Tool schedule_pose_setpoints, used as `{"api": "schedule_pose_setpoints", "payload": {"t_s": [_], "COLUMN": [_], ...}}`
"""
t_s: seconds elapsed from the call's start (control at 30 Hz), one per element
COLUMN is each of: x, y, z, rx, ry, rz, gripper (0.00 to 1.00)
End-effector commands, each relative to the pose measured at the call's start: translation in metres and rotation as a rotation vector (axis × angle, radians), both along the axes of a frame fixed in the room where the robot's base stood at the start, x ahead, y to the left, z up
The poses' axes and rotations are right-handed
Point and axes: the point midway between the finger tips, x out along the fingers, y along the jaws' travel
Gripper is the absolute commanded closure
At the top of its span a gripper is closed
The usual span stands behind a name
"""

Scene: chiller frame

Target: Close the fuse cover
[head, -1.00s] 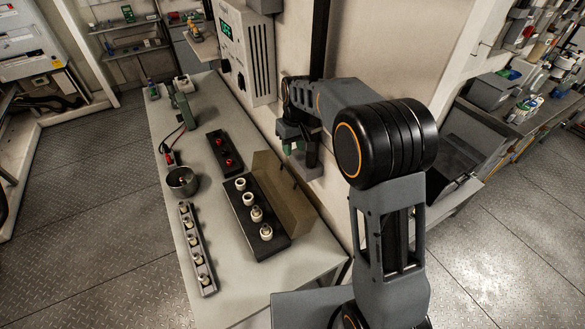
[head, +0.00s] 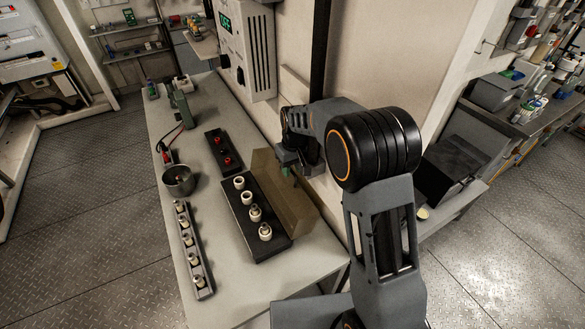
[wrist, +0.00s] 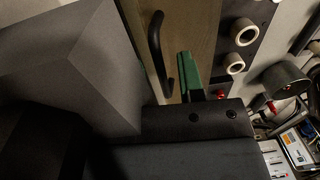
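The fuse cover (head: 290,205) is a tan panel standing raised along the right long edge of the black fuse block (head: 231,212). The block holds several white fuses, and its top is uncovered. In the wrist view the cover (wrist: 196,25) is beside the fuses, with a black bar handle (wrist: 157,45) on its face. My gripper (head: 290,168) is low on the wall side of the cover, near its upper edge. A green fingertip shows close to the handle in the wrist view; contact is unclear. The other finger is hidden, so its opening cannot be judged.
A rail of spare fuses (head: 194,250) and a metal cup (head: 178,181) stand on the left of the table (head: 160,122). A black box with red parts (head: 222,150) lies behind the block. A wall unit (head: 247,50) overhangs the table's right side.

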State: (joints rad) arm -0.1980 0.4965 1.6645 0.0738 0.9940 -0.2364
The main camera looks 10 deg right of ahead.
Motion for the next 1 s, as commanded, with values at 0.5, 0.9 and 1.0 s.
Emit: {"api": "schedule_pose_setpoints", "payload": {"t_s": [0.5,0.9,1.0], "x": [0.0,-0.0002,-0.001], "y": [-0.0002,0.0004,0.0021], "z": [0.0003,0.0008,0.0027], "rx": [0.0,-0.005,-0.021], "ry": [0.0,-0.002,-0.01], "rz": [0.0,0.0,-0.001], "gripper": [1.0,1.0,1.0]}}
